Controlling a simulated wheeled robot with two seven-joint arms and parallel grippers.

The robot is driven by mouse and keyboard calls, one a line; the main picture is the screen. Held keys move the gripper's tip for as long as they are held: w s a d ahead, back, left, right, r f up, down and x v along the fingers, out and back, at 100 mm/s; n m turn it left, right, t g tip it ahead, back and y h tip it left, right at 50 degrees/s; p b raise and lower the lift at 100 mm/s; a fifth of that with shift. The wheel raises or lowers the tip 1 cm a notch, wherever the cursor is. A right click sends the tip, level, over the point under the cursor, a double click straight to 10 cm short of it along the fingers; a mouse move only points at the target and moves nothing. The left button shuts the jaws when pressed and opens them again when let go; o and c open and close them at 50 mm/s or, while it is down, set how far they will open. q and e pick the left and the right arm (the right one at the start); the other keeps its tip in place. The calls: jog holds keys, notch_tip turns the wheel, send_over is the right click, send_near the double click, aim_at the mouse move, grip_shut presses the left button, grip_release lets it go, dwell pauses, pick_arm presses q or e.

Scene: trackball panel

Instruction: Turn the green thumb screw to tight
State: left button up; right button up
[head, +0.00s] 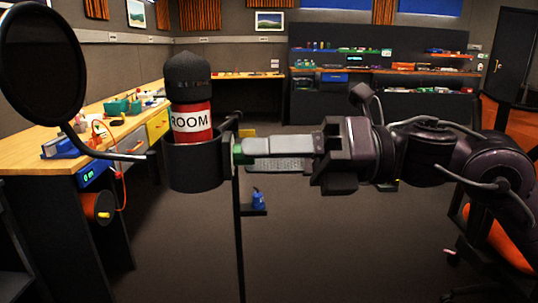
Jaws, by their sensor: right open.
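The green thumb screw (238,152) shows as a small green piece on the right side of the black cup-shaped holder (195,172). The holder sits on a thin black stand (239,240) and holds a red canister with a dark domed top (188,85) and a white label reading "ROOM". My right gripper (245,150) reaches in from the right at the screw's height, its pale fingers pointing left. It is open, with its fingertips at the screw and partly covering it. I cannot tell whether they touch it. My left gripper is not in view.
A round black disc (42,62) on a curved arm stands left of the holder. A small blue item (258,199) sits on a black ledge low on the stand. A wooden bench (75,160) with tools runs along the left. The middle floor (330,240) is clear.

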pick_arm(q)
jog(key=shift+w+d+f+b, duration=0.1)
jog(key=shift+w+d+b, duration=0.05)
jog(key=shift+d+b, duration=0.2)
pick_arm(e)
jog(key=d, duration=0.7)
jog(key=shift+d, duration=0.4)
